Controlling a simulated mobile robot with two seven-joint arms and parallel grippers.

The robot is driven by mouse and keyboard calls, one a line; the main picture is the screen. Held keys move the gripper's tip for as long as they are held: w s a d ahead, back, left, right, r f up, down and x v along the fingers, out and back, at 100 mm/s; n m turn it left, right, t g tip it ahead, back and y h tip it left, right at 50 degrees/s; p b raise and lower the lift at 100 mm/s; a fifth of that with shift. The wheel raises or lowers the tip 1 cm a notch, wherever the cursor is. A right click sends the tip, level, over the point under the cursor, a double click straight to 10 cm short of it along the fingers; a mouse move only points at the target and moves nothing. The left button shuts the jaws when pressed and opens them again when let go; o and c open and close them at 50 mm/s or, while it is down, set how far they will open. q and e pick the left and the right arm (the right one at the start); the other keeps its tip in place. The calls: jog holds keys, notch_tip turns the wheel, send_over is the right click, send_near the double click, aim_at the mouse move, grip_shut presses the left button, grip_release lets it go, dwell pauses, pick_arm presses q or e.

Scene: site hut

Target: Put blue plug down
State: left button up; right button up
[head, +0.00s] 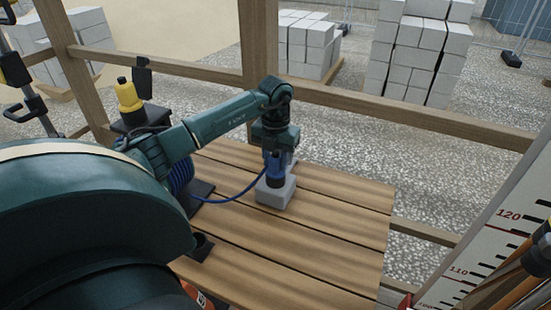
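The blue plug (275,173) is upright below my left gripper (276,152), whose fingers point down around its upper part. The gripper looks shut on the plug; the fingers themselves are small and partly hidden. The plug's dark lower end is at the top of a light grey block (274,194) on the wooden table. I cannot tell whether it touches the block or goes into it. A blue cable (235,197) runs from the plug leftward to a blue coil (181,176). My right gripper is not in view.
The slatted wooden table (330,225) is clear right of and in front of the block. A yellow bottle-like object (128,95) stands on a dark stand at the left. Wooden rails (400,112) run behind the table. A measuring board (490,235) stands at the right.

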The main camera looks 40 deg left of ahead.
pick_arm(q)
jog(key=o, duration=0.3)
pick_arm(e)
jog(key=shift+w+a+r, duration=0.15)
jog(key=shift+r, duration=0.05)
pick_arm(q)
jog(key=shift+r, duration=0.65)
notch_tip(320, 180, up, 11)
jog(key=shift+r+b, duration=0.2)
jog(key=shift+b, duration=0.35)
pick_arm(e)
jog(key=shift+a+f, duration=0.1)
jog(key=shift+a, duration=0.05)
